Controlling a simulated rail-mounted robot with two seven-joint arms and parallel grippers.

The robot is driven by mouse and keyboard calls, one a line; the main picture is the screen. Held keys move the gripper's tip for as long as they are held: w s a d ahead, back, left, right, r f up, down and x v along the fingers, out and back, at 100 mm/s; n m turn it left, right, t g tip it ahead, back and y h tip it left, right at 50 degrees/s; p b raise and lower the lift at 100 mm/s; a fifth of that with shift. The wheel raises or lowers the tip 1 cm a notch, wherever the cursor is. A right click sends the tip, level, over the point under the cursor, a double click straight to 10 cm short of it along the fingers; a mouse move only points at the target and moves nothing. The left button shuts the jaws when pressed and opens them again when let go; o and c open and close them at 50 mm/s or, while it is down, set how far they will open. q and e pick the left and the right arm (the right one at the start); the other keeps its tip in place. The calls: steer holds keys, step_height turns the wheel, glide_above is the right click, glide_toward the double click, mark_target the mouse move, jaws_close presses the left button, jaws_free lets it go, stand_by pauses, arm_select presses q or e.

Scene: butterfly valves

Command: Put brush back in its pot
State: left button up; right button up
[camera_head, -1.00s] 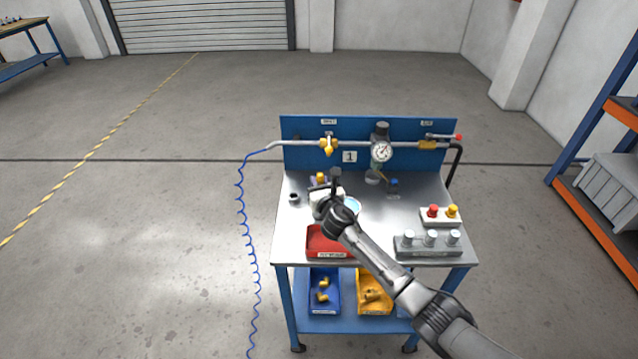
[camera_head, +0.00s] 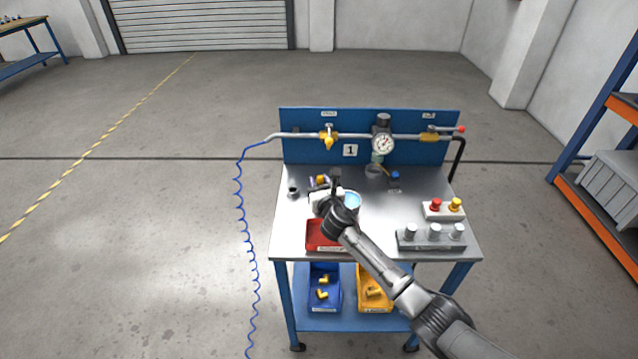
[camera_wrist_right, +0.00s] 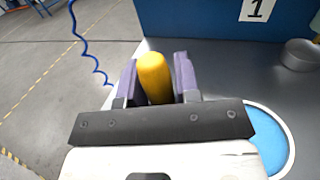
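My right gripper (camera_head: 319,182) is over the left part of the bench top. In the right wrist view its purple fingers (camera_wrist_right: 158,85) close in on both sides of an upright yellow handle, which I take to be the brush (camera_wrist_right: 154,75). The brush's lower end is hidden. A small grey pot with a dark opening (camera_head: 293,191) stands just left of the gripper. My left gripper is not in view.
A red bin (camera_head: 322,235) is in front. A grey block with metal knobs (camera_head: 431,240) and a button box (camera_head: 443,212) are at the right. A blue back panel (camera_head: 300,152) carries pipe, valves and gauge.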

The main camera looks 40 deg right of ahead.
steer(key=o, duration=0.4)
steer(key=shift+c, duration=0.2)
steer(key=shift+s+r, duration=0.1)
steer(key=p+v, duration=0.6)
steer(key=v, duration=0.3)
steer(key=shift+s+a, duration=0.2)
steer(key=shift+s, duration=0.2)
